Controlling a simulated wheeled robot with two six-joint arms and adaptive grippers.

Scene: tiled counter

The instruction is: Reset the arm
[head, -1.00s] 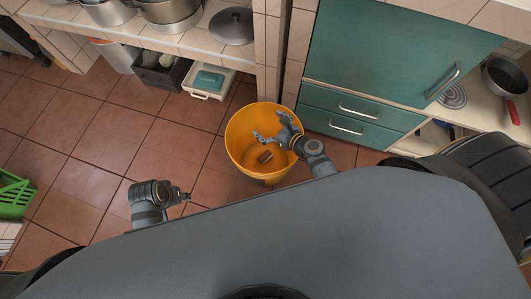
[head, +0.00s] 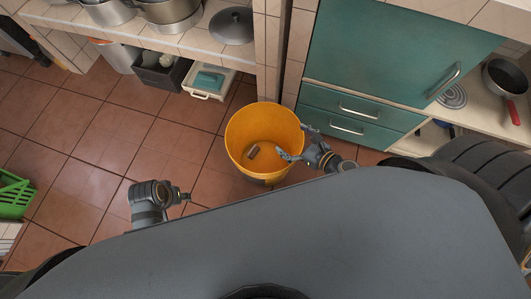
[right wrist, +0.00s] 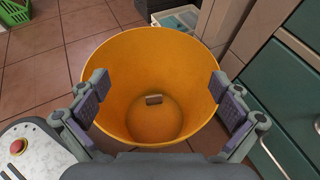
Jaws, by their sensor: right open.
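My right gripper (head: 303,146) is open and empty at the right rim of the yellow bucket (head: 243,118). In the right wrist view its two fingers (right wrist: 162,106) stand wide apart, with the bucket (right wrist: 150,48) between and beyond them. A small brown block (head: 252,151) lies inside the bucket, apart from the gripper; it also shows in the right wrist view (right wrist: 153,100). My left arm's end (head: 165,194) is at the lower left above the floor; its fingers are too unclear to tell their state.
Green cabinet drawers (head: 352,116) stand right of the bucket. A counter with pots (head: 170,14) and a lid (head: 231,26) runs along the back. A dark crate (head: 162,73) and a white tray (head: 209,84) sit below it. A green basket (head: 14,194) is at far left. Tiled floor is clear between.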

